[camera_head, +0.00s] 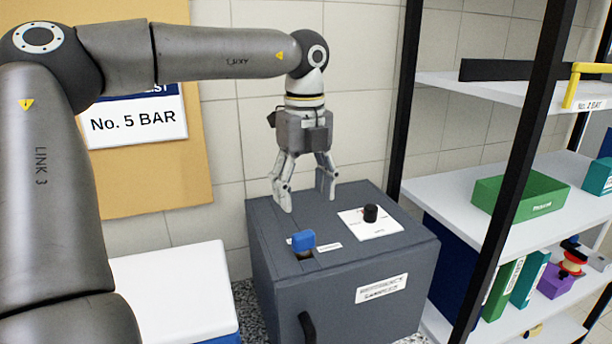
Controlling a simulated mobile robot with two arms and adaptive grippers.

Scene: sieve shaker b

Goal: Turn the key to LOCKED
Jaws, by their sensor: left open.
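A blue key (303,240) stands upright in the top of a dark grey cabinet (285,285), near its left front. A small white label (329,248) lies beside it; its text is too small to read, so I cannot tell the key's setting. A black knob (370,213) sits on a white plate (385,226) to the right of the key. My left gripper (304,200) points down above the back of the cabinet top, behind the key. Its fingers are apart and empty, and it does not touch the key. My right gripper is not in view.
A black-framed shelf (520,215) with a green bin (520,192) stands close on the right. A white-topped box (175,290) is at the left. A tan board (150,180) hangs on the tiled wall behind. The air above the cabinet's front is clear.

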